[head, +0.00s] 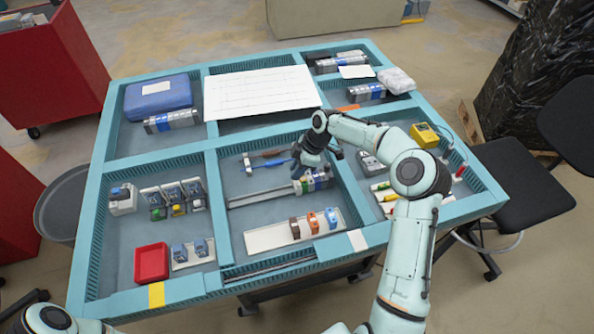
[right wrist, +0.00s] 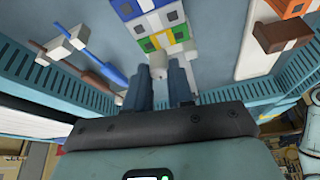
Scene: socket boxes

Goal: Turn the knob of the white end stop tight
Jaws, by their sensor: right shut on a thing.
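My right gripper (head: 299,172) reaches down over the rail (head: 258,196) in the middle compartment. In the right wrist view its two dark blue fingers (right wrist: 160,78) are shut on the pale knob (right wrist: 158,62) of the white end stop (right wrist: 184,48). The end stop sits against the end of a row of blue, white and green-yellow terminal blocks (right wrist: 158,22); in the head view this row (head: 318,180) is partly covered by the gripper. The fingers hide part of the knob, and I cannot tell how tight it is. My left gripper is out of view.
A white rail with brown, orange and blue blocks (head: 313,223) lies in front. Teal divider walls (head: 215,200) border the compartment. A red tray (head: 151,263) stands front left.

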